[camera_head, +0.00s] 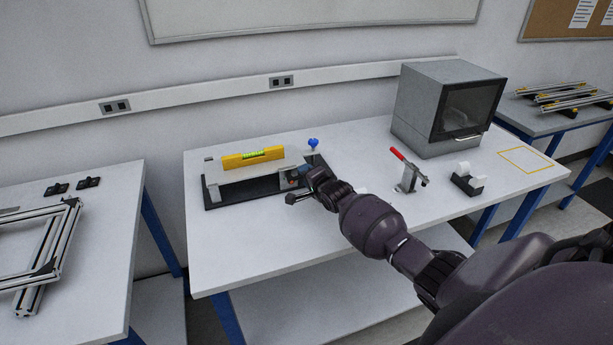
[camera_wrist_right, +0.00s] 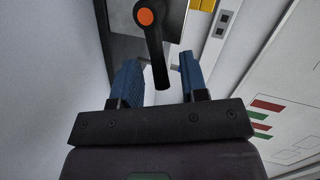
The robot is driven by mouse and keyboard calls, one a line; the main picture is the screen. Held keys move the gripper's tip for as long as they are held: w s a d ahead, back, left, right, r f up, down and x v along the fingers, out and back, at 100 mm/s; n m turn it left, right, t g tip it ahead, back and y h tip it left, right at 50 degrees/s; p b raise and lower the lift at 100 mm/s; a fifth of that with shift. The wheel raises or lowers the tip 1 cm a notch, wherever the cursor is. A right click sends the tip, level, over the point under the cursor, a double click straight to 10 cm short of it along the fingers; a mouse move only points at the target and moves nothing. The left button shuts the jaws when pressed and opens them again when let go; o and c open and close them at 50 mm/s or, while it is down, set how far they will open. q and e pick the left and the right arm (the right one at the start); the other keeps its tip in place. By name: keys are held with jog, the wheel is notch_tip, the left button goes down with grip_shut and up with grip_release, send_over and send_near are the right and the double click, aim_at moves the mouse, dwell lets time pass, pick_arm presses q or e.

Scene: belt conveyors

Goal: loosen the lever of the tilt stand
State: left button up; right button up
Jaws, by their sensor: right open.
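The tilt stand has a black base (camera_head: 225,200), a pale tilting plate and a yellow spirit level (camera_head: 252,158) on top. It stands at the left of the white table. A blue knob (camera_head: 313,143) rises at its far right corner. In the right wrist view the black lever (camera_wrist_right: 155,50) with an orange cap hangs down, its free end between the two blue fingers. My right gripper (camera_wrist_right: 160,76) is open around the lever's end, with gaps on both sides. In the head view my right gripper (camera_head: 302,192) is at the stand's right end and hides part of it.
The white table (camera_head: 270,240) is clear in front of the stand. A red-handled clamp (camera_head: 408,172), a tape dispenser (camera_head: 468,180) and a grey box-shaped machine (camera_head: 445,105) stand to the right. A table with an aluminium frame (camera_head: 45,250) is at left.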

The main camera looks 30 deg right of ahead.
jog(key=shift+w+f, duration=0.1)
jog(key=shift+w, duration=0.25)
grip_shut()
